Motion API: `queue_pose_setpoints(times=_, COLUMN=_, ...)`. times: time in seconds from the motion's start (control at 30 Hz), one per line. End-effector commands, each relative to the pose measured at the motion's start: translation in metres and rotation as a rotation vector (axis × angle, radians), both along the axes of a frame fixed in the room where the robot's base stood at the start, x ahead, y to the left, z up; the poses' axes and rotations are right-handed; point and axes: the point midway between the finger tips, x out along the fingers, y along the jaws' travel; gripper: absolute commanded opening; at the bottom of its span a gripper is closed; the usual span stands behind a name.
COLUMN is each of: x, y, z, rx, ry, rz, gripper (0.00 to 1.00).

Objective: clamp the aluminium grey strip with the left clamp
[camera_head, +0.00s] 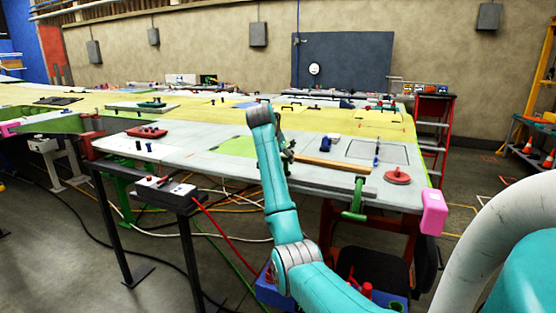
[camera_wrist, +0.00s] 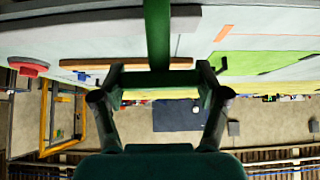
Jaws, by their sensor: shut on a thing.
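My gripper (camera_wrist: 160,88) is shut on a green clamp, the left clamp (camera_wrist: 158,35), whose bar runs up to the top of the wrist view. In the head view my gripper (camera_head: 287,154) is at the front part of the wing panel, partly hidden behind my arm. A pale grey piece (camera_wrist: 186,19) beside the clamp bar may be the aluminium grey strip; I cannot tell for sure. Whether the clamp touches it is not clear. A second green clamp (camera_head: 355,200) sits on the panel's front edge, to the right.
A wooden strip (camera_head: 333,165) lies right of my gripper, and a red round piece (camera_head: 397,176) sits farther right. A pink block (camera_head: 433,212) is at the panel's right corner. A small black table (camera_head: 165,190) stands in front, left of my arm.

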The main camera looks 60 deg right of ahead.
Motion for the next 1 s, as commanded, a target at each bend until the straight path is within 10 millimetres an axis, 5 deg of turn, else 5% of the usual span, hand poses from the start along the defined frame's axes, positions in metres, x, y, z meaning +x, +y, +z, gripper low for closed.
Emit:
queue_pose_setpoints(times=0.57, x=0.0012, y=-0.0026, z=-0.0001, rx=0.031, ry=0.001, rz=0.001, gripper=0.11)
queue_pose_setpoints(times=0.6, x=0.0012, y=-0.0026, z=-0.0002, rx=0.031, ry=0.001, rz=0.001, gripper=0.81)
queue_pose_setpoints(times=0.67, x=0.0011, y=-0.0026, z=-0.0004, rx=0.031, ry=0.001, rz=0.001, gripper=0.96)
queue_pose_setpoints(times=1.0, x=0.0008, y=-0.0024, z=-0.0009, rx=0.032, ry=0.002, rz=0.001, gripper=1.0)
